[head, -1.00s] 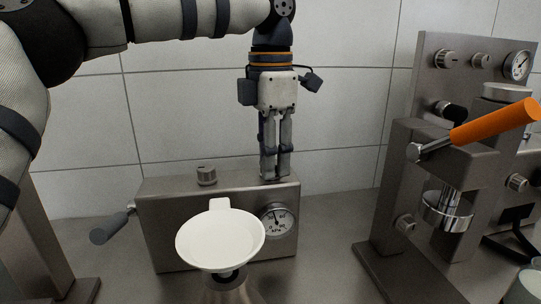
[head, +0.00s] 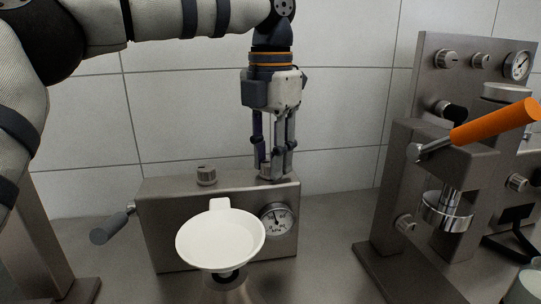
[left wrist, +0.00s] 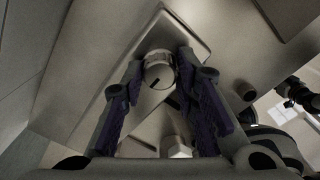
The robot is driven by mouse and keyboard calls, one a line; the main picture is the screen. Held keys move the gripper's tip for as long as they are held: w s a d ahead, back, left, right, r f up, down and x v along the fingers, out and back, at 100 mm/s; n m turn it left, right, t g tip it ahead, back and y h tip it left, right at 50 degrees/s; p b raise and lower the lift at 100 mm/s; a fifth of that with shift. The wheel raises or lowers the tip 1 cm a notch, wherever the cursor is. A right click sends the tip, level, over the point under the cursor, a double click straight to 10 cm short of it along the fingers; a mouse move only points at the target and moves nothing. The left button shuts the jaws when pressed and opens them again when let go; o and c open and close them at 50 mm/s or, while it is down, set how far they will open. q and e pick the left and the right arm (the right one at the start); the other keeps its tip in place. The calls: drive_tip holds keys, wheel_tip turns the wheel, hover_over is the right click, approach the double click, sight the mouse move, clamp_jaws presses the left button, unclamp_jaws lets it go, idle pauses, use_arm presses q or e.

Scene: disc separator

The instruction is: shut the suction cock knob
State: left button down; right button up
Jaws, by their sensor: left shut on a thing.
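My left gripper (head: 272,172) points straight down at the top right of a low grey metal box (head: 170,232). It is shut on a small round metal knob, which shows between the fingertips in the left wrist view (left wrist: 157,72) with a dark mark on its face. In the head view the fingers largely hide this knob. A second ribbed knob (head: 206,175) stands free on the box's top, further left. A pressure gauge (head: 278,218) is on the box's front. My right gripper is not in view.
A white funnel dish (head: 220,240) stands in front of the box. A lever with a dark grip (head: 108,230) sticks out on the left. A press-like machine with an orange handle (head: 495,122) stands on the right. A tiled wall is behind.

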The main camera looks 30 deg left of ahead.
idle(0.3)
use_arm(q)
drive_tip(key=c, duration=1.2)
unclamp_jaws()
drive_tip(key=shift+c, duration=0.2)
wheel_tip(320, 180, up, 12)
